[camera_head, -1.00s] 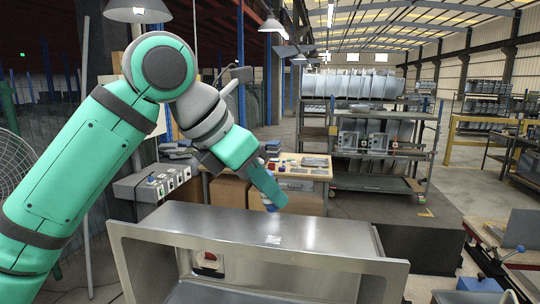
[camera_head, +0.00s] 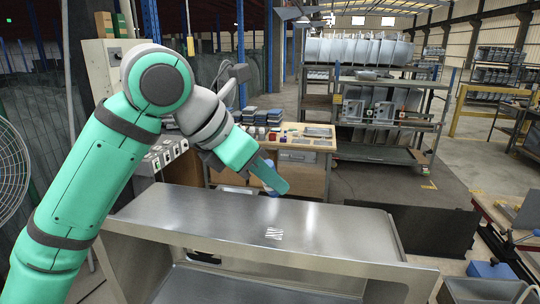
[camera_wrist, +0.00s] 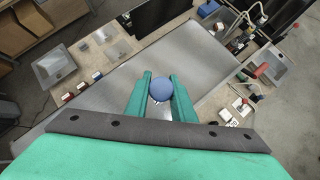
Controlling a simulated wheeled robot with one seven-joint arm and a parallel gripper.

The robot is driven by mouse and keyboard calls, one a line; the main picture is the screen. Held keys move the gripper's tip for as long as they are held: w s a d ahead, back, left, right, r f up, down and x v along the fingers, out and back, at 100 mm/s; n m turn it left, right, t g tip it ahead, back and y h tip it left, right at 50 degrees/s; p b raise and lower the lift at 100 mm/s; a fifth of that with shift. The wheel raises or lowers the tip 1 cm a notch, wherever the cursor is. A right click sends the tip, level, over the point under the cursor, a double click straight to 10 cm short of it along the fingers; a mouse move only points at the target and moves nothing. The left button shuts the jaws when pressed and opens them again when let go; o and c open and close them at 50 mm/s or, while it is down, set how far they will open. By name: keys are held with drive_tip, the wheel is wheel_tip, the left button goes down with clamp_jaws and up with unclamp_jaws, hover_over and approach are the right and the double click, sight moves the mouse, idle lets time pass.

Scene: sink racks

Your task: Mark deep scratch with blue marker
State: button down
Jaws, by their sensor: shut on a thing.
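A steel sink unit (camera_head: 335,232) lies with a broad flat metal face upward. Pale white scratch marks (camera_head: 273,233) show near the middle of that face. My gripper (camera_head: 272,180) is above the face, behind the marks in the head view. It is shut on the blue marker (camera_wrist: 162,87), whose rounded blue end shows between the two green fingers in the wrist view. A bit of blue also shows beside the fingertips in the head view. The marker's tip is hidden, so I cannot tell whether it touches the metal.
A workbench (camera_head: 315,143) with small parts and stacked dark trays stands behind the sink. A metal rack (camera_head: 375,120) stands farther back. A dark panel (camera_head: 430,230) is right of the sink, and a fan (camera_head: 12,170) is at the left edge.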

drive_tip(key=shift+f, duration=4.15)
drive_tip(key=shift+s+f, duration=0.1)
drive_tip(key=shift+f, duration=0.55)
drive_tip(key=shift+r, duration=3.55)
drive_tip(key=shift+d, duration=0.1)
